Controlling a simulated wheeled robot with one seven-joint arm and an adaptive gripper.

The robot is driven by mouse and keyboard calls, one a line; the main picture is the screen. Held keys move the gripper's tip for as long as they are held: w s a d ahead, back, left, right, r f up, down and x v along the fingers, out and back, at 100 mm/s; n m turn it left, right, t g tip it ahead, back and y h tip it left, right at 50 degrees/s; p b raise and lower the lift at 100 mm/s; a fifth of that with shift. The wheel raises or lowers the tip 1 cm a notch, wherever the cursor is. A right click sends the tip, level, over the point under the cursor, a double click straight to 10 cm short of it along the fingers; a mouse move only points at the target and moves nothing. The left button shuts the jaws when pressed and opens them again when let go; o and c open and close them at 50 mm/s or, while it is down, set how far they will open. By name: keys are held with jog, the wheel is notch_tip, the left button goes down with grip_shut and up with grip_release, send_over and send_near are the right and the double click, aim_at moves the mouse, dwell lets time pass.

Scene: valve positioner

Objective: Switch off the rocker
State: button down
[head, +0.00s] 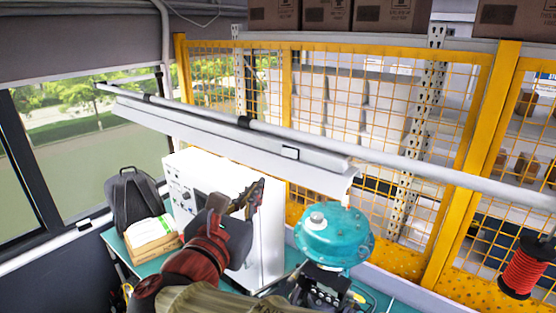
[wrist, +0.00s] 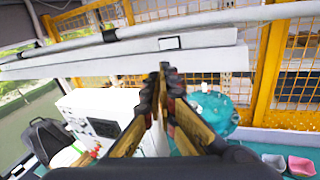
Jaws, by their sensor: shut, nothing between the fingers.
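A long white lamp housing (head: 225,140) hangs across the view under a grey pipe. A small white rectangle with a dark outline (head: 290,152) sits on its side and looks like the rocker; its on or off position is too small to tell. It also shows in the wrist view (wrist: 169,43), above the fingertips. My gripper (head: 259,186) is below and left of the rectangle in the head view, apart from it in the picture. In the wrist view its fingers (wrist: 164,70) are shut together with nothing between them, tips overlapping the housing's lower edge.
A teal domed valve actuator (head: 334,238) with a black unit (head: 325,288) below stands right of my gripper. A white box (head: 270,235) stands behind my arm. A backpack (head: 134,203) and a carton (head: 152,243) are at left. A yellow mesh fence (head: 440,250) closes the back.

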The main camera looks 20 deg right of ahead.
aim_at(283, 153)
jog(key=shift+d+r+n+h, duration=0.15)
jog(key=shift+r+n+h, duration=0.2)
jog(key=shift+n, duration=0.45)
jog(key=shift+s, duration=0.1)
jog(key=p+x, duration=0.3)
jog(key=x, duration=1.1)
jog(key=shift+r, duration=0.1)
